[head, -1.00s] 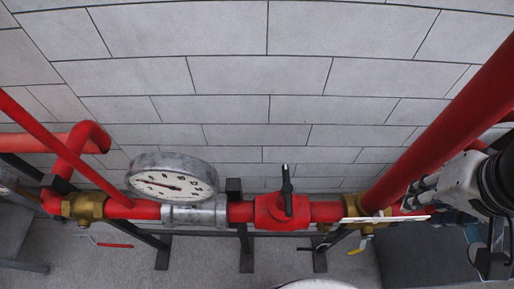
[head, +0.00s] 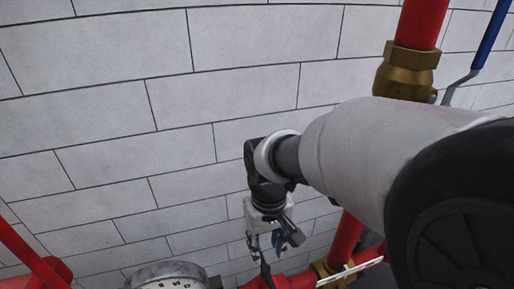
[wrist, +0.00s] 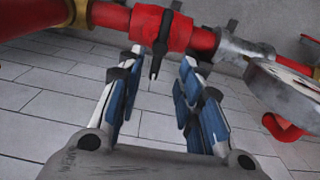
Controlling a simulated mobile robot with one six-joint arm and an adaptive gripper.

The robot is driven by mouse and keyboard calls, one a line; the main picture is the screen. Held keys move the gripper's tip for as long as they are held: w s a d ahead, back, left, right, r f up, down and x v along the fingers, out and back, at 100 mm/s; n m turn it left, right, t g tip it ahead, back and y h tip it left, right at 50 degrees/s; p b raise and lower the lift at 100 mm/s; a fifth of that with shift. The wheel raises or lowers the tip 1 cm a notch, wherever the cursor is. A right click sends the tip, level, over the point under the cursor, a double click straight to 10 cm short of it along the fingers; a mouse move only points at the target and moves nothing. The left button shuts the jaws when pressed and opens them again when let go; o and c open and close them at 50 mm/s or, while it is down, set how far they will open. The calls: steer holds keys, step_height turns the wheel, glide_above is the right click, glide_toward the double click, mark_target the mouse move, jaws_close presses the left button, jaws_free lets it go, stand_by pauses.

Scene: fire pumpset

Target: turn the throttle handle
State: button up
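The throttle handle is a black lever on a red valve body. In the wrist view the handle (wrist: 157,52) points toward me from the red valve (wrist: 176,30), in the gap between my two fingertips. My gripper (wrist: 162,62) is open, with a blue-padded finger on each side of the handle. I see no finger clearly touching it. In the head view my gripper (head: 266,242) hangs just above the handle (head: 265,272), at the bottom edge. The red valve (head: 292,281) is mostly cut off there.
A round gauge (head: 168,275) stands left of the valve; it also shows at right in the wrist view (wrist: 284,88). Red pipes (head: 347,238) run beside the valve. A brass fitting (head: 405,72) and blue lever (head: 490,35) are at upper right. A tiled wall (head: 110,120) lies behind.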

mark_target(265, 269)
step_height(265, 269, down, 9)
steer(key=shift+f+b, duration=0.1)
steer(key=shift+b, duration=0.55)
steer(key=shift+c, duration=0.4)
jaws_close()
